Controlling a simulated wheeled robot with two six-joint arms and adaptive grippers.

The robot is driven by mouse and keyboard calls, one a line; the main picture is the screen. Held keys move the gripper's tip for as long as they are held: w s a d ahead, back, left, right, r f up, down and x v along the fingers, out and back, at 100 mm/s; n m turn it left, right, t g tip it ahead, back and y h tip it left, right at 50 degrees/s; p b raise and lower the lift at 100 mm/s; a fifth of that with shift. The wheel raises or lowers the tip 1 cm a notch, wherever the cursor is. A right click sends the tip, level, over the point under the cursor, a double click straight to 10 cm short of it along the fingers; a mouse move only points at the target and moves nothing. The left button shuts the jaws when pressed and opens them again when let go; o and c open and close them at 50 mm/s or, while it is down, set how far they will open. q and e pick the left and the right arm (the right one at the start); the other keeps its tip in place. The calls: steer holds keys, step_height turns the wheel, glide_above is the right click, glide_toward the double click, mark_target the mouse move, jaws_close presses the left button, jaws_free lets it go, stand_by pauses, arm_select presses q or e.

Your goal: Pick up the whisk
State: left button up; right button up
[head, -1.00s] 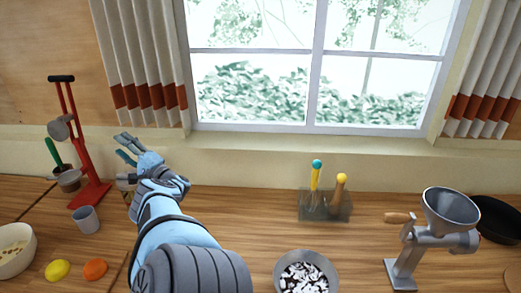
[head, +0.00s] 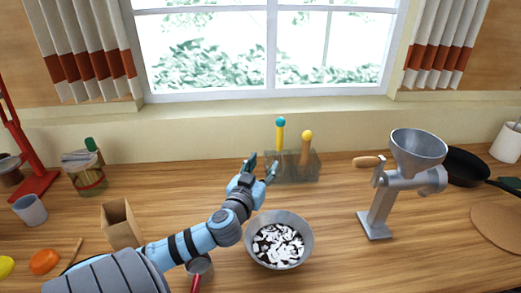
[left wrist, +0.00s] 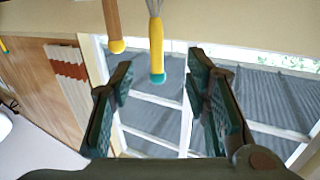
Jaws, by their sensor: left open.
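The whisk (head: 280,137) has a yellow handle with a teal end and stands handle up in a grey see-through holder (head: 305,167) below the window. In the left wrist view the whisk (left wrist: 156,52) hangs handle down in the picture, with the start of its wires showing at the top edge. My left gripper (head: 262,165) is open and empty, just in front of the holder's left part. In the left wrist view its fingers (left wrist: 165,88) are spread on either side of the handle's end line, with nothing between them. My right gripper is out of view.
A wooden-handled tool (head: 306,148) with a yellow end stands right beside the whisk. A metal bowl of dark and white pieces (head: 307,240) sits close below my left gripper. A grinder (head: 378,205) stands to the right, a wooden box (head: 121,224) to the left.

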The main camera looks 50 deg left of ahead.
mark_target(279, 141)
arm_select(q)
steer(key=x, duration=1.4)
steer(key=shift+w+d+r+p, duration=0.2)
steer(key=shift+w+r+p, duration=0.05)
steer(key=shift+r+p, duration=0.1)
steer(key=shift+s, duration=0.1)
jaws_close()
